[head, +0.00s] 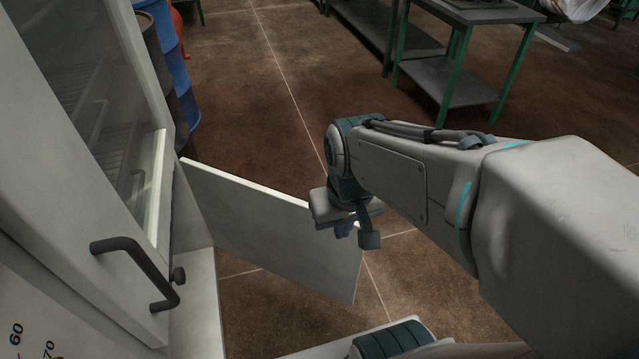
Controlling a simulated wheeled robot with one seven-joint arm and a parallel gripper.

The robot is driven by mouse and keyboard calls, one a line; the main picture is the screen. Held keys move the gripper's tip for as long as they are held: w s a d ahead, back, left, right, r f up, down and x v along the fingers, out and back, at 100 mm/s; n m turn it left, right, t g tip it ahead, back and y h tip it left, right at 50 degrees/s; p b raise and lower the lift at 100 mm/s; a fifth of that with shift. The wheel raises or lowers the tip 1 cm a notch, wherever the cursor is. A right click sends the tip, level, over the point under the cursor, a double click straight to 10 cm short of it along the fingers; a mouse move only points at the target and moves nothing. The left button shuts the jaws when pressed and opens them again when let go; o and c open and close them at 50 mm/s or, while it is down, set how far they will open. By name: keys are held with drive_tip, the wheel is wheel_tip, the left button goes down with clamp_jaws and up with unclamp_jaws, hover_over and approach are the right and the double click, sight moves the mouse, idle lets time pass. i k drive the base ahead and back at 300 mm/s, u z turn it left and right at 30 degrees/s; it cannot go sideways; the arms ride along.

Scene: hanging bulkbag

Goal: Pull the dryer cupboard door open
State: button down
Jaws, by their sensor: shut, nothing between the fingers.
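The white dryer cupboard (75,225) stands at the left of the head view. A flat white door panel (265,225) stands swung well out from it, into the room, with its hinge side at the cupboard. My gripper (356,236) is shut and empty by the panel's free outer end, overlapping its top corner in the picture. I cannot tell whether it touches the panel. No handle shows on the visible face of the swung-out panel.
Blue and dark drums (172,70) stand behind the cupboard. Green-framed work tables (450,80) stand at the back right. Brown tiled floor (265,100) is clear between them and the door. My arm fills the right side.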

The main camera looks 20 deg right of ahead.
sight(274, 232)
drive_tip(key=k, duration=0.5)
drive_tip(key=z, duration=1.65)
drive_tip(key=i, duration=0.8)
drive_tip(key=u, duration=1.2)
